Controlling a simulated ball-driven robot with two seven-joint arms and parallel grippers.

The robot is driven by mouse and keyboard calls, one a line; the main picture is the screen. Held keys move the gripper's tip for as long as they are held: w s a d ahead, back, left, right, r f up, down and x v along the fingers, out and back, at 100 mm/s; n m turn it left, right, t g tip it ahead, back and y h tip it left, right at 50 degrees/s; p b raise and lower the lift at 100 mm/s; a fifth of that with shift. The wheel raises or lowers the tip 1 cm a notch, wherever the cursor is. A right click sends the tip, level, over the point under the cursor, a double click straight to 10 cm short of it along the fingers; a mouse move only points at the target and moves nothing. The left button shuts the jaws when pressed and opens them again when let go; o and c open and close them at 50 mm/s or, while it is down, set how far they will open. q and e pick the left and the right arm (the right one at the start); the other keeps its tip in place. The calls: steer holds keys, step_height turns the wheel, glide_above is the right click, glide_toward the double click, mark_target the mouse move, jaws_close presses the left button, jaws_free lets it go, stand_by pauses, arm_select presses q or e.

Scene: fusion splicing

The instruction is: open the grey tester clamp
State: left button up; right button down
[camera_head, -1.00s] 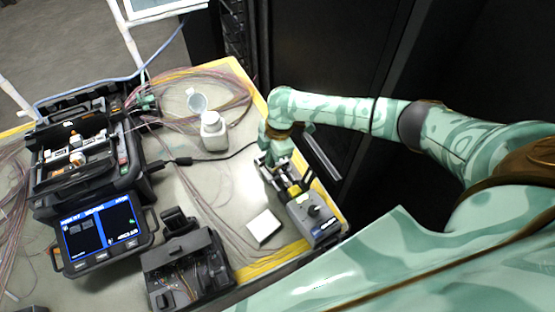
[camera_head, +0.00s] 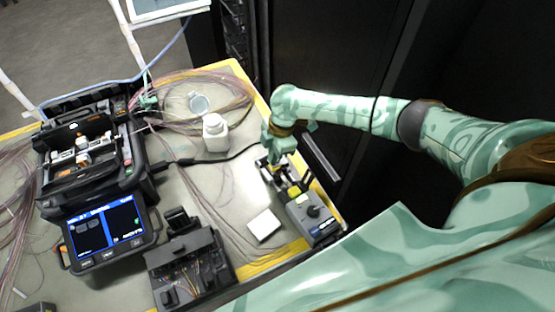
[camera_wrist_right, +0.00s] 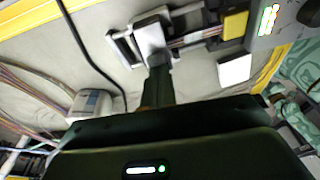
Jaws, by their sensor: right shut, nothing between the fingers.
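The grey tester (camera_head: 313,214) sits at the right edge of the table, with a knob and a small lit display. Its display end also shows at the top right of the wrist view (camera_wrist_right: 285,20). A yellow block (camera_wrist_right: 235,24) sits beside its body. A light grey clamp part (camera_wrist_right: 149,36) with a dark frame lies at the end away from the knob. My right gripper (camera_wrist_right: 158,62) is shut and empty, its fingertips at this clamp part, seemingly touching it. In the head view the right gripper (camera_head: 272,166) partly hides the clamp, so its opening is unclear. My left gripper is out of view.
A white square pad (camera_head: 264,225) lies left of the tester. A white bottle (camera_head: 215,133) stands farther back, near loose fibres and a black cable. The fusion splicer (camera_head: 95,170) and a black fixture (camera_head: 190,268) occupy the left and front. A dark rack stands beyond the table's right edge.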

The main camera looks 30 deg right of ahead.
steer(key=shift+d, duration=0.45)
steer(key=shift+s+d+r+p, duration=0.1)
steer(key=shift+d+r+p, duration=0.35)
steer(key=shift+p, duration=0.2)
steer(key=p+v, duration=0.3)
steer(key=v, duration=0.1)
steer(key=shift+d+p, duration=0.15)
steer(key=shift+p, duration=0.15)
steer(key=p+v, duration=0.2)
steer(key=v, duration=0.1)
steer(key=p+v, duration=0.1)
steer(key=p, duration=0.1)
steer(key=shift+w+d+r, duration=0.2)
steer(key=shift+w, duration=0.05)
stand_by(0.4)
